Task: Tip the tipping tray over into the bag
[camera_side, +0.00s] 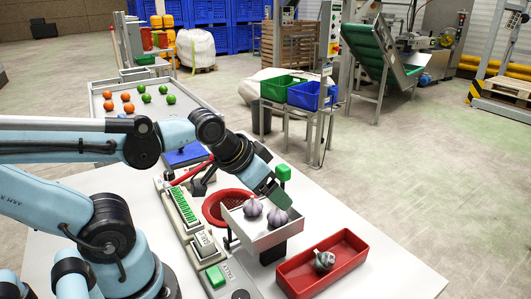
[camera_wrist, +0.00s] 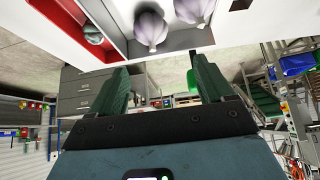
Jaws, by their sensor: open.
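The tipping tray (camera_side: 268,240) is a shallow pale tray standing level at the table's middle, with two purple-white garlic bulbs (camera_side: 253,207) in it. The tray also shows at the top of the wrist view (camera_wrist: 208,37). A green knob (camera_side: 283,172) stands at its far side; in the wrist view the green knob (camera_wrist: 192,82) shows close to the right finger. My gripper (camera_side: 272,192) is open and empty, its green fingers low over the tray's far side. In the wrist view my gripper (camera_wrist: 157,86) has its fingers wide apart. The red net bag (camera_side: 213,209) lies left of the tray, partly hidden by it.
A red bin (camera_side: 342,246) with one garlic bulb (camera_side: 324,260) stands right of the tray. A panel with green buttons (camera_side: 183,206) and a scale-like unit (camera_side: 210,252) lies to the left. A tray with tomatoes and green fruit (camera_side: 180,112) stands behind.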

